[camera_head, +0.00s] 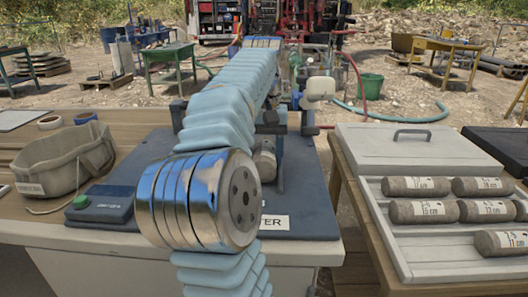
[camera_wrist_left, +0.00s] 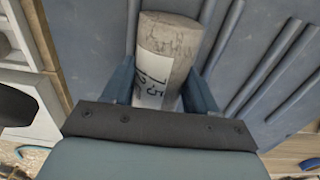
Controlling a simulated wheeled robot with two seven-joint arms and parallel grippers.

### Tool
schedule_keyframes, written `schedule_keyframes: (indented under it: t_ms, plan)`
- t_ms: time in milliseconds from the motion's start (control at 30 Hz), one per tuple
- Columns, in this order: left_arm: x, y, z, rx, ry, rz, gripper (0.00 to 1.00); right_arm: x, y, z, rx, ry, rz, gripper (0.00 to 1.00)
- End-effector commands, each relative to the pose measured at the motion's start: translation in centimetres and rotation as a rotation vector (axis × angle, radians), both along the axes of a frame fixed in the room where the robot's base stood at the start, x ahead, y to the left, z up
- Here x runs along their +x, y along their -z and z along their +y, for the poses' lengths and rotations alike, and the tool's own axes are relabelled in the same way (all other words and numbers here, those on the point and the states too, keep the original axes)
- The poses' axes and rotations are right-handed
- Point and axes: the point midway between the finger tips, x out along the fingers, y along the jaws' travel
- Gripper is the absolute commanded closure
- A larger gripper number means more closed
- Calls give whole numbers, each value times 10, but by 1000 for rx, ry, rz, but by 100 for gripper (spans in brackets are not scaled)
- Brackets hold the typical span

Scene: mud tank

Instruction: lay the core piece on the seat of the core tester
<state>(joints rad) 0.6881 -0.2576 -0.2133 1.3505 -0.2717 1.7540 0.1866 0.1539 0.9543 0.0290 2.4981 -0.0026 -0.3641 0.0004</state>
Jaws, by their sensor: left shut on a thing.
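The core piece (camera_wrist_left: 168,50), a rough grey cylinder with a white handwritten label, is between the two blue fingers of my left gripper (camera_wrist_left: 163,85) in the left wrist view, shut on it. In the head view part of the core piece (camera_head: 265,163) shows just past my arm's silver joint. The core tester (camera_head: 310,190) has a dark blue base plate on the table, with a partly covered label ending in "TER". My left arm hides its middle and its seat. I cannot tell whether the core piece touches the seat. My right gripper is not in view.
A control box with a green button (camera_head: 106,206) and a beige bag (camera_head: 65,160) are on the left. On the right, a light tray (camera_head: 392,250) holds several labelled cores, with a grey lidded case (camera_head: 395,150) behind it. Tape rolls lie at the back left.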

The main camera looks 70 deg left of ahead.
Motion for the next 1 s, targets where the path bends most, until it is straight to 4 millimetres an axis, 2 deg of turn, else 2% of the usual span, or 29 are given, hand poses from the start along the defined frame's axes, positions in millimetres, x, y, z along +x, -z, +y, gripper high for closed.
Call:
schedule_keyframes:
  t_ms: [767,800,1000]
  plan:
    - [0,9,0,1,0,0,100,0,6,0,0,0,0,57]
    - [0,10,0,0,0,0,41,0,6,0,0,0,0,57]
    - [-1,10,0,-2,-2,3,13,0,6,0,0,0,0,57]
